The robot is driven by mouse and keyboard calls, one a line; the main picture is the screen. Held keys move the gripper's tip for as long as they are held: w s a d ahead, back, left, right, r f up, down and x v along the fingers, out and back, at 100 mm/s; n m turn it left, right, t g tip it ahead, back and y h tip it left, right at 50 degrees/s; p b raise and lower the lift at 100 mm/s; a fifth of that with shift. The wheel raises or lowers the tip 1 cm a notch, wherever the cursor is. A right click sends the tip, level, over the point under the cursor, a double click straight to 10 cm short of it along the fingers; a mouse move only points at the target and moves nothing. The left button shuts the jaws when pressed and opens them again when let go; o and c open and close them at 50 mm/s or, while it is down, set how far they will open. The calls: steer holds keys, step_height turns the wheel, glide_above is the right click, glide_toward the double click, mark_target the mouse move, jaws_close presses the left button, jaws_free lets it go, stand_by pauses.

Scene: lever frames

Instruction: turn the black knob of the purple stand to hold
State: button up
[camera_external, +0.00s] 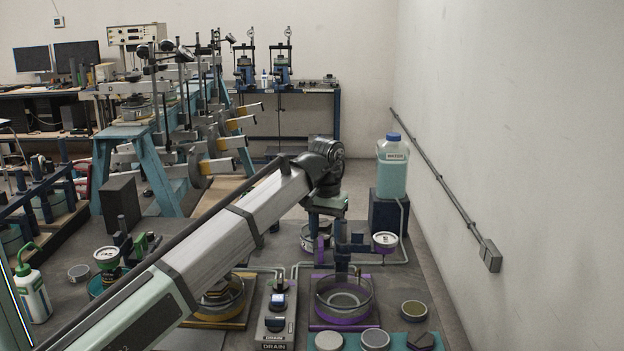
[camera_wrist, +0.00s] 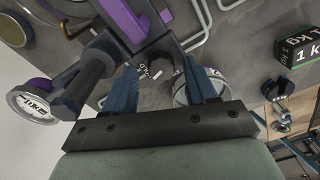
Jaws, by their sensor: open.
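The purple stand (camera_external: 316,322) is at the lower middle of the outside view, with a round clear-walled cell on its purple base and dark upright parts behind. In the wrist view its purple parts (camera_wrist: 122,18) and dark arms show at the upper left. My gripper (camera_wrist: 162,78) is open, its two blue fingers pointing at the stand. A dark faceted piece that looks like the black knob (camera_wrist: 160,50) lies between and just beyond the fingertips. Small white labels are beside it, too partly hidden to read surely. I cannot tell whether the fingers touch it, nor its setting.
A white-faced dial gauge (camera_external: 385,240) stands right of the gripper; it also shows in the wrist view (camera_wrist: 30,103). A water jug (camera_external: 392,168) stands behind. A grey drain box (camera_external: 276,322) and a yellow stand (camera_external: 240,320) are to the left. Thin pipes cross the bench.

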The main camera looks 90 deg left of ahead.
mark_target(324, 235)
steer(key=n, duration=0.4)
steer(key=shift+s, duration=0.15)
steer(key=n, duration=0.4)
steer(key=shift+s, duration=0.1)
step_height(324, 235, up, 14)
steer(key=w+d+f+m+t+y, duration=0.1)
steer(key=w+f+m, duration=0.3)
steer(key=w, duration=0.7)
steer(key=w+d+f+m+t+y, duration=0.1)
steer(key=w+d+f+m+y, duration=0.2)
steer(key=w+m, duration=0.3)
steer(key=w+d+f+m+t+y, duration=0.1)
steer(key=w+f+m, duration=0.4)
steer(key=w, duration=1.1)
steer(key=shift+w+d+f+m+y, duration=0.25)
steer(key=shift+d+m+y, duration=0.2)
steer(key=shift+d, duration=0.35)
